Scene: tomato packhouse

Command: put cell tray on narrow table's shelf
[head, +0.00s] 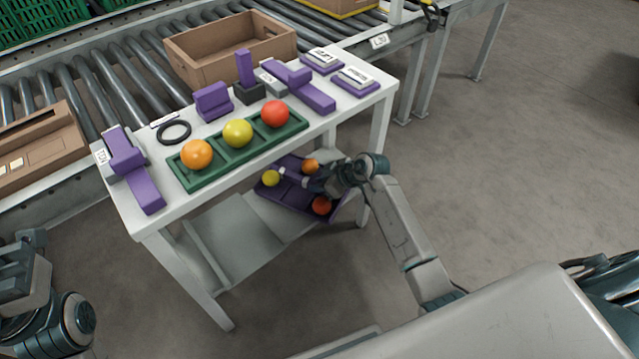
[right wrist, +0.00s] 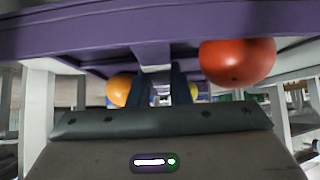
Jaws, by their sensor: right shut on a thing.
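The purple cell tray (head: 294,203) is under the narrow table's top, at the right end of the grey lower shelf (head: 235,240). It holds a yellow, an orange and a red tomato. My right gripper (head: 295,176) reaches in from the right and is shut on the tray. In the right wrist view the purple tray (right wrist: 100,38) spans the top, with the two fingers (right wrist: 163,88) pointing at it. I cannot tell whether the tray rests fully on the shelf.
The white tabletop (head: 345,108) carries a green tray (head: 180,172) with three tomatoes, a black ring (head: 173,132) and several purple fixtures. A roller conveyor (head: 140,75) with cardboard boxes runs behind. The table legs flank the shelf. The left of the shelf is bare; the floor at right is clear.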

